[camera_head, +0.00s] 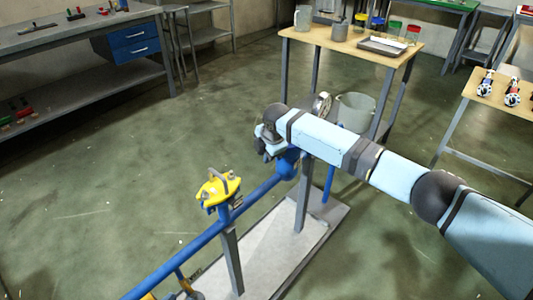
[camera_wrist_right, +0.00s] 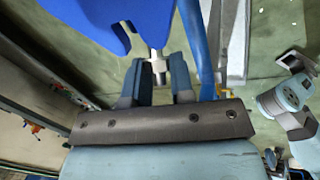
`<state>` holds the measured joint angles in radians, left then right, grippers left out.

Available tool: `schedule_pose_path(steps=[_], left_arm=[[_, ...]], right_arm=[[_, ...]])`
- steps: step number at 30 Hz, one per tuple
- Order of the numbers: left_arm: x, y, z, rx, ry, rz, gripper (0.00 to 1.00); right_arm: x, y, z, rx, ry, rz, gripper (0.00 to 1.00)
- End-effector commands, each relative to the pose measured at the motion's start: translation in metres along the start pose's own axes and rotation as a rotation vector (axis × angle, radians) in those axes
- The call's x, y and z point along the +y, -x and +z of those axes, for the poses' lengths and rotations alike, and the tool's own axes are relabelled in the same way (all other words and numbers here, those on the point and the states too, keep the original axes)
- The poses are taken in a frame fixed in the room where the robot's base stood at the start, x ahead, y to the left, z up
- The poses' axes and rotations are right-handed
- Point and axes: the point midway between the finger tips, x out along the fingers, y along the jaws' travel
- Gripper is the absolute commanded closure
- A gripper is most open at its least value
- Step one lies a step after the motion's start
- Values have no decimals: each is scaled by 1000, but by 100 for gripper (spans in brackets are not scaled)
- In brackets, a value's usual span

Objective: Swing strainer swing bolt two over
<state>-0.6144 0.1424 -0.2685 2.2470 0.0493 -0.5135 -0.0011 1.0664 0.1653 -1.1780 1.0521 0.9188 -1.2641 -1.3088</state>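A blue strainer body (camera_head: 288,163) sits on the blue pipe line in the head view, partly hidden by my right arm. A round grey metal disc (camera_head: 322,104) shows just behind my right wrist. My right gripper (camera_head: 268,152) is at the strainer's left side; its fingertips are hard to make out there. In the right wrist view, a large blue part (camera_wrist_right: 90,18) fills the top, and a short silver bolt (camera_wrist_right: 158,68) sticks out below it. The bolt lies between the two fingers of my right gripper (camera_wrist_right: 160,78), with gaps visible on both sides. My left gripper does not show.
A yellow fitting (camera_head: 217,188) stands on the blue pipe (camera_head: 190,247), left of my gripper. The pipe rests on grey posts over a pale base plate (camera_head: 262,262). A wooden table (camera_head: 345,42) and a grey bucket (camera_head: 356,110) stand behind. Floor at left is clear.

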Motion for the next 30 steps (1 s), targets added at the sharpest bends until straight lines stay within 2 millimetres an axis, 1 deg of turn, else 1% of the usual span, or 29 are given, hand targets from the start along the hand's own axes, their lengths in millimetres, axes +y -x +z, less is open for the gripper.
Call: schedule_pose_path(steps=[6,14,15,16,17,26,29,30], left_arm=[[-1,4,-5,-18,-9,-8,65],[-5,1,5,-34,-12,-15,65],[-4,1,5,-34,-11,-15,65],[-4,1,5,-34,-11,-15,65],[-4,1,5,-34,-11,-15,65],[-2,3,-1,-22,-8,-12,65],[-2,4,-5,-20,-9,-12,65],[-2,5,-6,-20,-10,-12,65]], right_arm=[[4,8,4,94,-34,-26,100],[3,5,5,114,-36,-30,100],[3,5,5,114,-36,-30,75],[3,5,5,114,-36,-30,68],[3,5,5,114,-36,-30,65],[3,7,5,114,-36,-30,65],[4,17,6,114,-36,-29,65],[4,22,8,113,-36,-29,65]])
